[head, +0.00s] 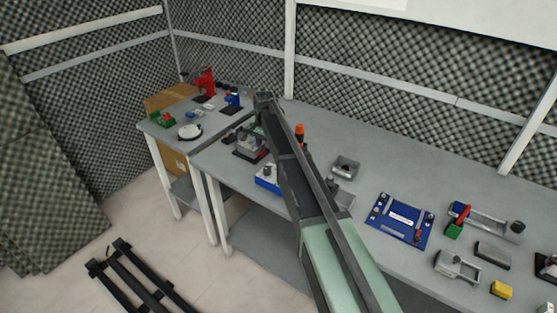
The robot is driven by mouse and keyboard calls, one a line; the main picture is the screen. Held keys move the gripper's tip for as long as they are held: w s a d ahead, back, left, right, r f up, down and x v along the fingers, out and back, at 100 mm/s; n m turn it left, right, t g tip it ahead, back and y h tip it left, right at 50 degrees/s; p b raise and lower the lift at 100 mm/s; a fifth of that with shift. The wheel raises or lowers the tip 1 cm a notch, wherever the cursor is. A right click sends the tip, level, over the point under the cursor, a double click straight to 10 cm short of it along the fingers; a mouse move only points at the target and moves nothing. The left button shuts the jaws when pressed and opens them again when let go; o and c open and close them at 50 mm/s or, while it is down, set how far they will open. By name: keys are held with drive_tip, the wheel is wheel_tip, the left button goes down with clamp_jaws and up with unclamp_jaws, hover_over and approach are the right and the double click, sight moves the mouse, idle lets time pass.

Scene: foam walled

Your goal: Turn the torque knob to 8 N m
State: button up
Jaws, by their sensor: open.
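No knob can be made out for certain as the torque knob, and no scale or number can be read at this size. A blue box with a dark knob-like part on top (268,179) sits near the front edge of the bench, partly behind my arm. A grey device on a dark base (249,147) stands just behind it. My arm crosses the middle of the view from the bottom and reaches over the bench. I cannot make out my gripper; the arm appears to hide it.
A side bench holds a red device (206,82). A black rack (135,275) lies on the floor.

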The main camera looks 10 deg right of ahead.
sight(267, 169)
drive_tip(key=f+b, duration=1.1)
drive_tip(key=shift+s, duration=0.4)
drive_tip(key=shift+r, duration=0.2)
drive_tip(key=c, duration=0.9)
